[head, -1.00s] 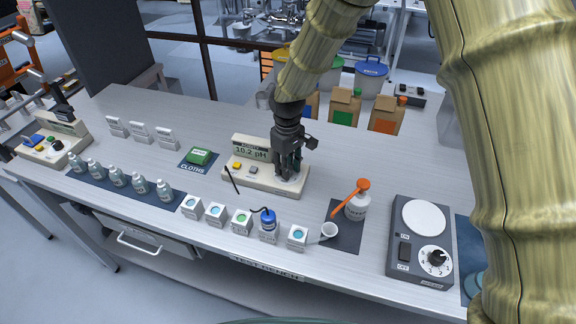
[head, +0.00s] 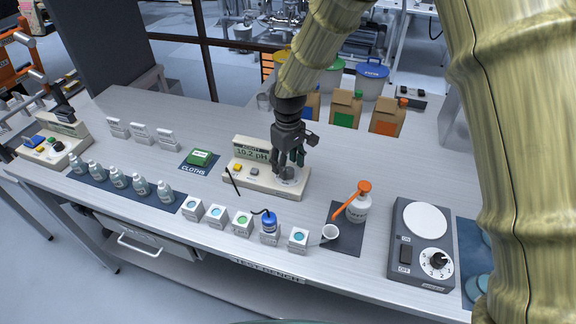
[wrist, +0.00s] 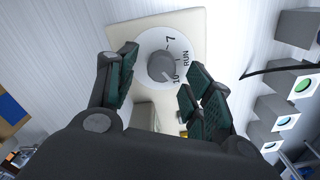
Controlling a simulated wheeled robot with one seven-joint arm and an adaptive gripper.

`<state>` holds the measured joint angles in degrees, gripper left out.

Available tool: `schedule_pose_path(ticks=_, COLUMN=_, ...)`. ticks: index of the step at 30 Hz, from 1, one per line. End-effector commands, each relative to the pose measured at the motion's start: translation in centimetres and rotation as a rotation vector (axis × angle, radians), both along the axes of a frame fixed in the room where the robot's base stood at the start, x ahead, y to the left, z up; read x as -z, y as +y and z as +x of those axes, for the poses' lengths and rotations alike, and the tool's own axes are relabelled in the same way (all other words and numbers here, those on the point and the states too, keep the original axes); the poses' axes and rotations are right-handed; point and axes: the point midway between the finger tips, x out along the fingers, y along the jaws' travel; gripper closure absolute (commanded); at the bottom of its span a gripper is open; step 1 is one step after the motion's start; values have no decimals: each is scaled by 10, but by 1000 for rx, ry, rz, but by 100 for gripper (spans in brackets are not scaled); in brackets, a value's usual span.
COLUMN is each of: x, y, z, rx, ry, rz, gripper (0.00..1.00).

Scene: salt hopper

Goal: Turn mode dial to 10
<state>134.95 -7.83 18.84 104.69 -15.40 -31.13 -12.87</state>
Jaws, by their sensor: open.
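The mode dial is a grey knob (wrist: 163,67) on a white disc printed 7, RUN and 10, seen in the wrist view. A dark edge on the knob's lower right faces the 10 label. In the head view the dial (head: 289,177) is at the right end of the cream pH meter (head: 262,188), partly hidden by my gripper. My gripper (head: 290,168) is open above the dial. In the wrist view its fingers (wrist: 160,76) stand apart on both sides of the knob, with visible gaps. The meter's screen (head: 252,151) shows a pH reading, too small to read surely.
A dark probe (head: 232,181) leans by the meter. A grey dial unit (head: 420,272) stands at right.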

Motion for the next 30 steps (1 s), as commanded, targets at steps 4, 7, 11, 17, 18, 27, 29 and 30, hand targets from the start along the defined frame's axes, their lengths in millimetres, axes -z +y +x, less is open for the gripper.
schedule_pose_path(ticks=4, x=-28, y=0, z=1, rx=0, ry=-4, rz=1, gripper=49)
schedule_pose_path(ticks=7, x=-46, y=0, z=1, rx=0, ry=-4, rz=1, gripper=49)
schedule_pose_path(ticks=11, x=-69, y=0, z=2, rx=0, ry=-6, rz=1, gripper=49)
schedule_pose_path(ticks=17, x=-95, y=1, z=2, rx=0, ry=-6, rz=3, gripper=49)
schedule_pose_path(ticks=18, x=-98, y=1, z=2, rx=0, ry=-6, rz=3, gripper=49)
schedule_pose_path(ticks=27, x=-106, y=1, z=1, rx=0, ry=-3, rz=1, gripper=49)
schedule_pose_path(ticks=29, x=-106, y=1, z=1, rx=0, ry=-3, rz=1, gripper=49)
schedule_pose_path(ticks=30, x=-106, y=1, z=1, rx=0, ry=-4, rz=2, gripper=49)
